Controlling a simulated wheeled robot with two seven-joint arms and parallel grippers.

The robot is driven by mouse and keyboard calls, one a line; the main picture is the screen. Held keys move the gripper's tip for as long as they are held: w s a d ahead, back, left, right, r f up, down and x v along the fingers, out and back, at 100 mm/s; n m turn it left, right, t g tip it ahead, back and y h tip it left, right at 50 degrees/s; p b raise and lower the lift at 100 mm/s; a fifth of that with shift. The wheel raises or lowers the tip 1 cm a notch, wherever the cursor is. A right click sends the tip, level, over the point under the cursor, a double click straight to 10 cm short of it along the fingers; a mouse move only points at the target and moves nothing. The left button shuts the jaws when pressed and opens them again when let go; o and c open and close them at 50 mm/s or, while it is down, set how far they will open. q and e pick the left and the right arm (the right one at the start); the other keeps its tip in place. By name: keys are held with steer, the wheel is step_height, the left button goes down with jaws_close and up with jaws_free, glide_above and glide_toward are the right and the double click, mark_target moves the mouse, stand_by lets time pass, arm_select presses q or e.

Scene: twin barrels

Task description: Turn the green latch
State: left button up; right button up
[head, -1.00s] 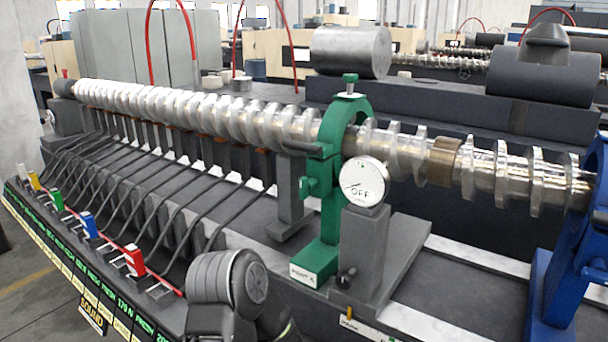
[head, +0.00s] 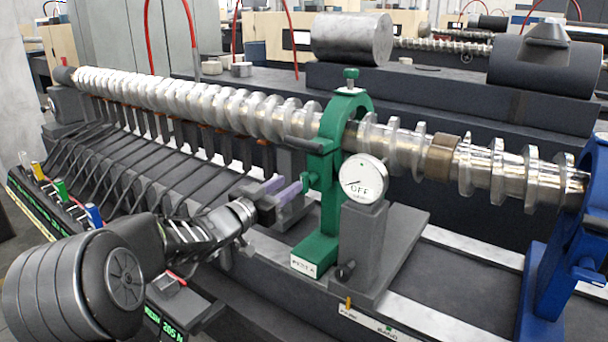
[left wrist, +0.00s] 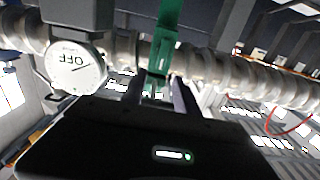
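My right gripper is in neither view.
A gauge reading OFF (head: 363,178) stands on a grey block just right of the green stand. The ribbed metal shaft (head: 215,103) runs above. A blue stand (head: 567,250) is at the right. Colored levers (head: 93,215) line the front panel at left.

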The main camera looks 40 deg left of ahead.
mark_target(302, 176)
arm_select(q)
steer(key=shift+w, duration=0.1)
steer(key=w+p, duration=0.1)
steer(key=w, duration=0.6)
steer(key=shift+w+p, duration=0.35)
jaws_close()
